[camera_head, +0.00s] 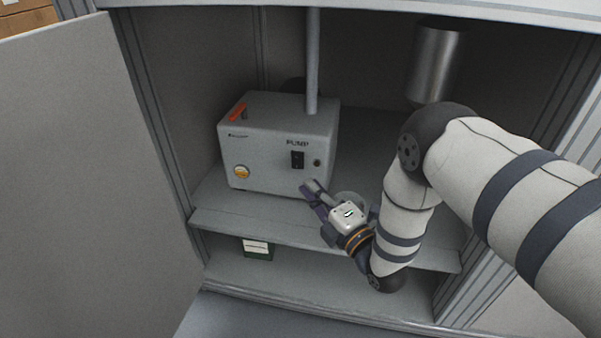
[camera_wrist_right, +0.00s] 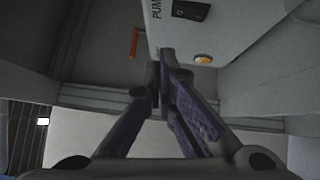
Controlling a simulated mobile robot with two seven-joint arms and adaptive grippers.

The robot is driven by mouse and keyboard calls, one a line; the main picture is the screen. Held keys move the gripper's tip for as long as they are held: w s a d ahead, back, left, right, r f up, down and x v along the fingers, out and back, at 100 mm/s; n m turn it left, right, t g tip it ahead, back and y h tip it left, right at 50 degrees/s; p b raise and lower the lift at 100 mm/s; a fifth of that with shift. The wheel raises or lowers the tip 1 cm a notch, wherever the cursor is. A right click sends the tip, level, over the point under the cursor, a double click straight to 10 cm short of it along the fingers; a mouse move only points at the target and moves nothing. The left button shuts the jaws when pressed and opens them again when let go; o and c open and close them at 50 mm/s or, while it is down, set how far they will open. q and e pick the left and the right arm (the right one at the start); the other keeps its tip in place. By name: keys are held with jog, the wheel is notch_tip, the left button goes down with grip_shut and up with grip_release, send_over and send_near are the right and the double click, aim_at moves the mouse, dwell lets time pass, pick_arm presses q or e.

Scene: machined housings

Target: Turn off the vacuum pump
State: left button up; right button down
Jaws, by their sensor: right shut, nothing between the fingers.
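The vacuum pump (camera_head: 265,160) is a grey box labelled PUMP on the upper shelf of an open cabinet. I cannot tell the rocker's position. My right gripper (camera_head: 308,188) is shut and empty, just in front of the pump's lower right front, below the switch. In the right wrist view, its fingertips (camera_wrist_right: 167,55) are together, and the switch (camera_wrist_right: 190,11) shows above them, apart from them. My left gripper is not in view.
The cabinet door (camera_head: 75,180) stands open at left. The shelf's front edge (camera_head: 320,248) runs below my gripper.

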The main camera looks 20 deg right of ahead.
jog(key=shift+r+v, duration=0.2)
jog(key=shift+v, duration=1.05)
